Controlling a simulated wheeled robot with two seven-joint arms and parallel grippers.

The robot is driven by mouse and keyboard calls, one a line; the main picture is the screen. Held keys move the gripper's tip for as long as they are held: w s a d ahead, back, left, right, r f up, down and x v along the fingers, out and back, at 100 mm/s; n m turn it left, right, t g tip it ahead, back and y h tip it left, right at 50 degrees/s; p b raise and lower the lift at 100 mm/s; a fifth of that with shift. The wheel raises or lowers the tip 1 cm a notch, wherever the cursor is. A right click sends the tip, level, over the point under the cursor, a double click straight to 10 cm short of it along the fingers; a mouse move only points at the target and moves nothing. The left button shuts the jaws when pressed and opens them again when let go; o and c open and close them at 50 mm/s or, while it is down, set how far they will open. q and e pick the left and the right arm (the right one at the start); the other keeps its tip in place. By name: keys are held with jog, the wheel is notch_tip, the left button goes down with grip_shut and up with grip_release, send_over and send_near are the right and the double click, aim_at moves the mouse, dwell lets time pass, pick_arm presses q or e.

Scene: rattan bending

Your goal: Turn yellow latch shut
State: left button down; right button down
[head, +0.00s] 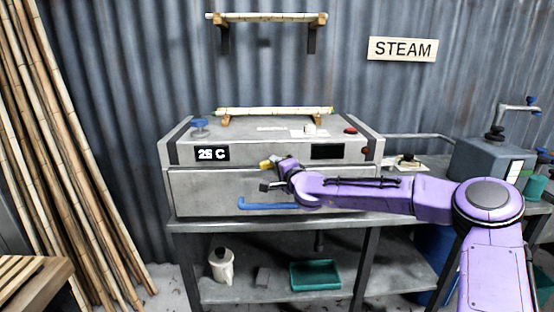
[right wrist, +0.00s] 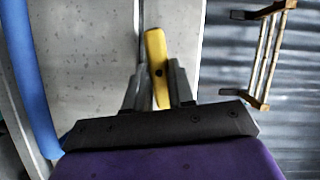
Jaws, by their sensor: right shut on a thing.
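The yellow latch (right wrist: 155,48) is a short bar with a dark pivot spot, on the grey front of the steam box. In the head view its yellow end (head: 266,164) shows just left of my right gripper (head: 272,174), near the seam between the upper panel and the door (head: 215,190). In the right wrist view my right gripper (right wrist: 158,92) has its two fingers on either side of the latch's lower part, shut on it. The fingers hide some of the latch. My left gripper is in neither view.
A blue bar handle (head: 268,206) runs along the door's lower edge, close under my right arm; it also shows in the right wrist view (right wrist: 33,80). The box stands on a metal table (head: 195,225). Bamboo poles (head: 70,150) lean at the left.

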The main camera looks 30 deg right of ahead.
jog(key=shift+w+a+r+n+g+h+p, duration=0.15)
jog(key=shift+n+g+h+p, duration=0.7)
jog(key=shift+n+p, duration=1.45)
jog(key=shift+a+r+n+g+h+p, duration=0.1)
jog(key=shift+n+g+h+p, duration=0.85)
jog(key=shift+p, duration=2.05)
jog(key=shift+w+a+r+n+g+h+p, duration=0.15)
jog(key=shift+n+g+h+p, duration=0.5)
jog(key=shift+n+p, duration=1.9)
jog(key=shift+s+g, duration=0.1)
jog(key=shift+g, duration=0.25)
jog(key=c, duration=1)
grip_release()
jog(key=shift+o, duration=0.2)
jog(key=b+v, duration=0.3)
jog(key=v, duration=0.7)
jog(key=shift+s, duration=0.2)
